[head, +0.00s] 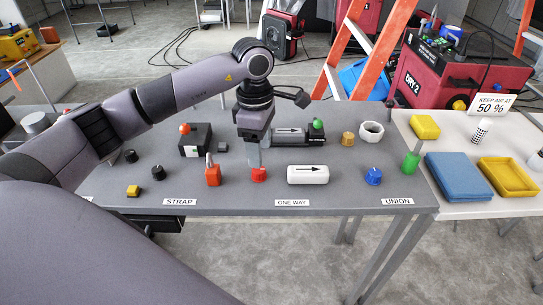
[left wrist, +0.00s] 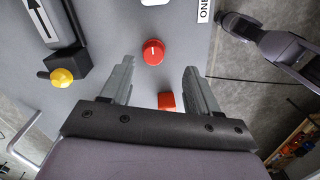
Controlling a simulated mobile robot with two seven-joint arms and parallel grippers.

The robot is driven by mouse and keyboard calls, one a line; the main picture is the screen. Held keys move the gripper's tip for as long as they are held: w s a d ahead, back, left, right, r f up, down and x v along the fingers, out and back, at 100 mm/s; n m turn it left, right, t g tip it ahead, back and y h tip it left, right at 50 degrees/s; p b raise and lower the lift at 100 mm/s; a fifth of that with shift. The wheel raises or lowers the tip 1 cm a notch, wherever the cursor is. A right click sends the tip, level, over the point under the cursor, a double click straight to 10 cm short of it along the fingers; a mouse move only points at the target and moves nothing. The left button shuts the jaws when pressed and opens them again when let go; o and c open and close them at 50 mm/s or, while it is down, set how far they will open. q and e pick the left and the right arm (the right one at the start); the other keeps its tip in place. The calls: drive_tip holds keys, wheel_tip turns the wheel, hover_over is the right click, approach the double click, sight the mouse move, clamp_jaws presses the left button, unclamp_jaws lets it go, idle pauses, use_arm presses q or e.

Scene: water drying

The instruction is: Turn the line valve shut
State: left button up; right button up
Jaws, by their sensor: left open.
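No part is labelled as the line valve. A round red knob with a white line (left wrist: 153,51) stands on the table; in the head view this knob (head: 259,175) is directly below my left gripper (head: 254,163). In the left wrist view my left gripper (left wrist: 159,70) is open and empty, its fingers to either side of the knob's position. I cannot tell the height gap. Behind is a dark block with an arrow plate (head: 290,132); it has a green knob (head: 318,124) and, in the wrist view, a yellow knob (left wrist: 61,77).
A red lock-like block (head: 212,174) stands close left of the knob, and a white cylinder with an arrow (head: 308,174) close right. A blue knob (head: 373,176) and a green bottle-like part (head: 411,160) stand farther right. The grey table's front strip (head: 240,203) is mostly clear.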

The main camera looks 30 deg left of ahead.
sight(259, 173)
use_arm(q)
drive_tip(key=shift+w+a+r+y, duration=0.2)
drive_tip(key=shift+w+a+y, duration=0.1)
drive_tip(key=shift+a, duration=0.2)
drive_tip(key=shift+f, duration=0.25)
wheel_tip(259, 173, down, 6)
drive_tip(key=shift+s+f+p, duration=0.1)
drive_tip(key=shift+f+p, duration=0.15)
drive_tip(key=shift+p, duration=0.2)
drive_tip(key=c, duration=1)
